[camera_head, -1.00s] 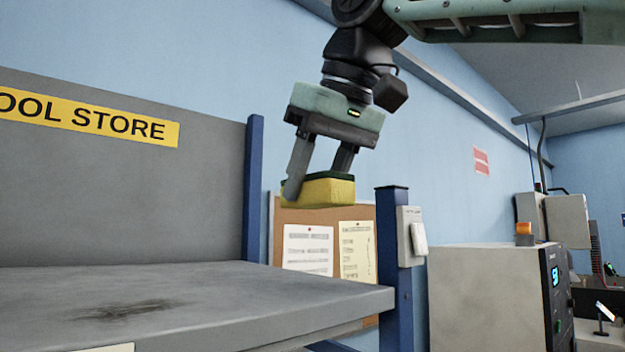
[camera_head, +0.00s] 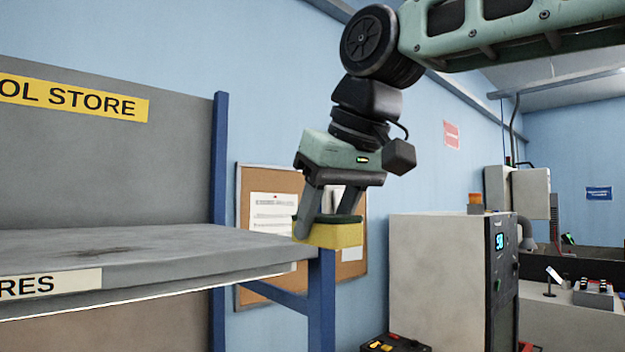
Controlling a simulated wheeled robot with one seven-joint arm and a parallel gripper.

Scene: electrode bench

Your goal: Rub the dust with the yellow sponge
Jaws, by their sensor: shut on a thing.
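The yellow sponge (camera_head: 335,235) has a dark green top layer. My gripper (camera_head: 328,222) is shut on it, with one finger on each side, and points down. The sponge shows at the right end of the grey shelf (camera_head: 200,248), near its corner post; I cannot tell whether it touches the shelf. The dust (camera_head: 95,252) is a dark smudge on the shelf top at the left, well apart from the sponge.
A blue upright post (camera_head: 219,160) stands at the shelf's back edge. A cork board (camera_head: 240,205) with papers hangs on the wall behind. A grey cabinet (camera_head: 435,270) with a display stands to the right. The shelf top between dust and sponge is clear.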

